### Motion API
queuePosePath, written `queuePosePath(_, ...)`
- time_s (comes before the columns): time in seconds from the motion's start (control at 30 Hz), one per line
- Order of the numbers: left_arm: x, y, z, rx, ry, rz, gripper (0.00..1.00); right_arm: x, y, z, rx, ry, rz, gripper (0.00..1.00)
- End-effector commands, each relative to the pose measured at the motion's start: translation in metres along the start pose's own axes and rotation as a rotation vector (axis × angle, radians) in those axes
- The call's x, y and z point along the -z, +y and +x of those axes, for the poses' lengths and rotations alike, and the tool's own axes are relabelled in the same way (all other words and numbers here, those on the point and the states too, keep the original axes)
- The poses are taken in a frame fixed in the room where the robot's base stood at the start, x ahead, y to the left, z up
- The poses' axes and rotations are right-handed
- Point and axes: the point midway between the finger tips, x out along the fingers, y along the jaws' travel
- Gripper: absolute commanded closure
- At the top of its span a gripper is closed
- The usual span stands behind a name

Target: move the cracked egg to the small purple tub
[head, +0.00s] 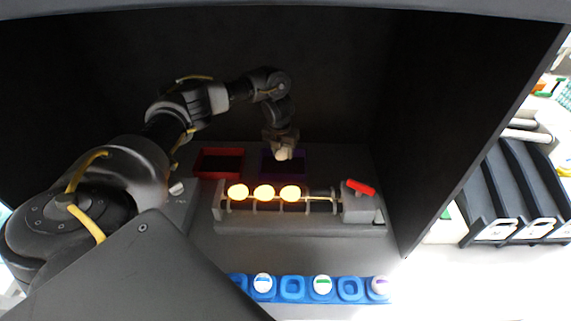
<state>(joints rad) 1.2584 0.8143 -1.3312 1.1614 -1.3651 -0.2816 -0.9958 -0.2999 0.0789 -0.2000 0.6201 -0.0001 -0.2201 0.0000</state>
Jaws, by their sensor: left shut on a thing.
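My left gripper (282,147) is shut on a pale egg (284,154) at the back middle of the dark enclosure. The egg is held in front of and above the small purple tub (303,161), and the gripper hides part of the tub. I cannot see a crack on the egg at this size, nor tell its exact height over the tub. Three glowing eggs (264,192) sit in a row on a grey lit rack (255,215), and a place at the right of this row is empty. My right gripper is not in view.
A red tub (205,174) stands left of the purple one. A red lever (361,187) is at the rack's right end. A blue row of holders (292,288) with several round lids lies in front. Dark walls close the back and right; black bins (515,195) stand outside.

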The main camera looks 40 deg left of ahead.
Motion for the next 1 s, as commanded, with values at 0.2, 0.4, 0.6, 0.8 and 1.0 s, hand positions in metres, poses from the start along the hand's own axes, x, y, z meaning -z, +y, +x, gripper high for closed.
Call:
queuePosePath(0.2,0.001,0.000,0.004,0.000,0.000,0.000,0.65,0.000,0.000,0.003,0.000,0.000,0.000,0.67)
queuePosePath(0.4,0.001,0.000,0.007,0.000,0.000,0.000,0.65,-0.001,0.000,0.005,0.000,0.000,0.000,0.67)
queuePosePath(0.6,0.002,0.000,0.010,0.000,0.000,0.000,0.65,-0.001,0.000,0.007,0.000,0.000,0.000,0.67)
queuePosePath(0.8,0.002,0.000,0.013,0.000,0.000,0.000,0.65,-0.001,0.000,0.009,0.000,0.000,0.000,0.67)
queuePosePath(1.0,0.002,0.000,0.016,0.000,0.000,0.000,0.65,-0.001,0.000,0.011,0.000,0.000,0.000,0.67)
